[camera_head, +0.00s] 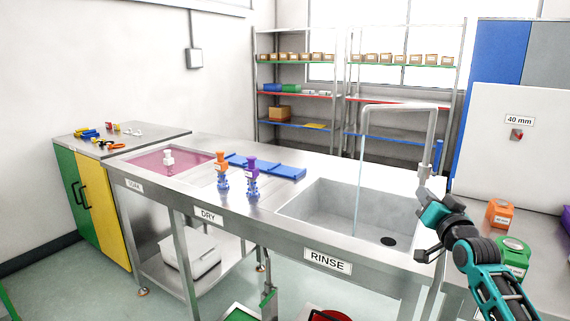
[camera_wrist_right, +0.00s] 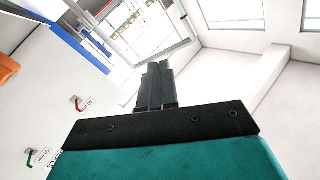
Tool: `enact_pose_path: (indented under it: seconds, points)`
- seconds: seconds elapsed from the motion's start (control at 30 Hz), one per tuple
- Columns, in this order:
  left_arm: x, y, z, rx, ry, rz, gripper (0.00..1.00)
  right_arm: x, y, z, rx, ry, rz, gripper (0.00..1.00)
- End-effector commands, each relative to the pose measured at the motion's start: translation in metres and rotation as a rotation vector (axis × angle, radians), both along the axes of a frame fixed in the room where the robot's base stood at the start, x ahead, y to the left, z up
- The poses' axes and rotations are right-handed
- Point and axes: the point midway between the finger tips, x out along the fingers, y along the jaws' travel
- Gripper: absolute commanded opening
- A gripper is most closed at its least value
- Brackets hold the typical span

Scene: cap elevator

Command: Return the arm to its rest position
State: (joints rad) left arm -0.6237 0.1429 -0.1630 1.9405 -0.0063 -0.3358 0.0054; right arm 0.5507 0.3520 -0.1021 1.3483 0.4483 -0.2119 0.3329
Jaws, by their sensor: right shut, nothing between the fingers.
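My right arm comes in from the lower right in the head view. Its gripper (camera_head: 424,254) is by the right end of the rinse sink (camera_head: 318,204), near the front edge of the counter. In the right wrist view the two dark fingers of the gripper (camera_wrist_right: 156,72) are together with nothing between them, and wall, windows and shelving show behind them. My left gripper is not in view.
A faucet (camera_head: 364,130) with a running stream stands over the sink, close to my right arm. Orange (camera_head: 500,213) and green (camera_head: 513,255) containers stand right of the arm. Orange-topped (camera_head: 222,166) and purple-topped (camera_head: 252,168) items stand on the counter.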

Motion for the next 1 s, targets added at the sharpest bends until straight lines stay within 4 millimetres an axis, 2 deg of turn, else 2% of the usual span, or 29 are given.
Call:
enact_pose_path:
  seconds: [0.37,0.4,0.57,0.67,0.77,0.9,1.0]
  points:
    - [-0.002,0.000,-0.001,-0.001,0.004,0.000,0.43,0.000,-0.027,-0.020,-0.776,0.128,-0.170,0.00]
    - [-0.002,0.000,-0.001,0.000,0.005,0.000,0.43,-0.009,-0.017,-0.043,-0.767,0.149,-0.143,0.00]
    - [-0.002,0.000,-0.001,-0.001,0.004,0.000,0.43,-0.043,0.011,-0.103,-0.748,0.207,-0.069,0.00]
    - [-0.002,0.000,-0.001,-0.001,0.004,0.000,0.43,-0.072,0.030,-0.144,-0.735,0.253,-0.018,0.00]
    - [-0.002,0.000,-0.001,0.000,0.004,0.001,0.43,-0.110,0.051,-0.187,-0.714,0.307,0.037,0.00]
    - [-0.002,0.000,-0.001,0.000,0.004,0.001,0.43,-0.177,0.082,-0.243,-0.670,0.393,0.117,0.00]
    - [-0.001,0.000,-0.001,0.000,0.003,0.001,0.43,-0.230,0.102,-0.273,-0.632,0.456,0.167,0.00]
